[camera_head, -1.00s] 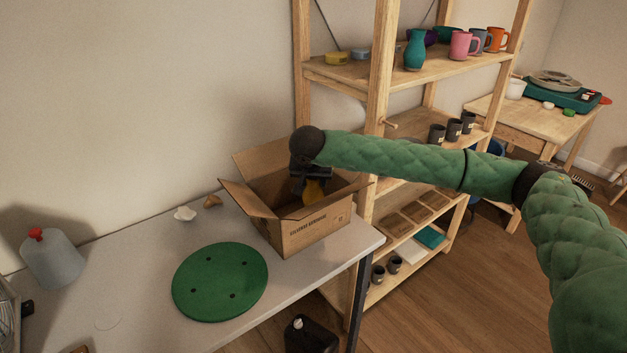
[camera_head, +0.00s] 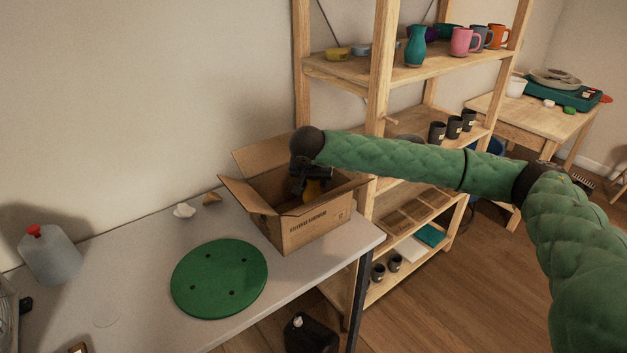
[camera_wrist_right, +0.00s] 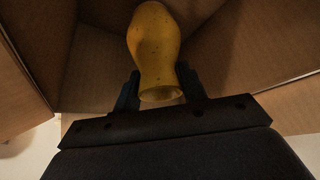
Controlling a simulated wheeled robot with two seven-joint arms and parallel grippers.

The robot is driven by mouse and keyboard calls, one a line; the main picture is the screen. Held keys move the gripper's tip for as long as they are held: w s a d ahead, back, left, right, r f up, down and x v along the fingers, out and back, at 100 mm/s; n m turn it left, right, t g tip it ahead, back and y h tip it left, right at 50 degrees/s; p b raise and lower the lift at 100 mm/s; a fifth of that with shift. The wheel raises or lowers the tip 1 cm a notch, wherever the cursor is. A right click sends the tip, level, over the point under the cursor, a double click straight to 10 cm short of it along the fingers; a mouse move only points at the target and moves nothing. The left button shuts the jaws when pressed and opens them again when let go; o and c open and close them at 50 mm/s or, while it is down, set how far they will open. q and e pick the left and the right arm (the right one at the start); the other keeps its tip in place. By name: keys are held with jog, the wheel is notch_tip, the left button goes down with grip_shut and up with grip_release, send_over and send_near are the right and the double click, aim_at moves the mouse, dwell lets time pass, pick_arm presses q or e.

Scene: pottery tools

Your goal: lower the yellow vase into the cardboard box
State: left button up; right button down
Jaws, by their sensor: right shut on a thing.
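The open cardboard box (camera_head: 316,226) stands on the white table with its flaps spread. My right gripper (camera_head: 312,184) points down inside the box opening, shut on the yellow vase (camera_head: 313,190). In the head view only a little of the vase shows, and the front wall hides its lower end. In the right wrist view the vase (camera_wrist_right: 154,45) sits between the two fingers (camera_wrist_right: 158,92), its rim toward the camera, with cardboard walls (camera_wrist_right: 245,45) around it. I cannot tell whether its far end touches the box floor. My left gripper is not in view.
A green round disc (camera_head: 220,279) lies on the table (camera_head: 130,290) in front of the box. A grey bottle with a red cap (camera_head: 50,255) stands at the left. A wooden shelf (camera_head: 381,90) with pottery rises close behind the box's right side.

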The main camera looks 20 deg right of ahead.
jog(key=shift+f+b, duration=0.55)
jog(key=shift+f, duration=0.2)
dwell(0.5)
jog(key=c, duration=0.7)
grip_release()
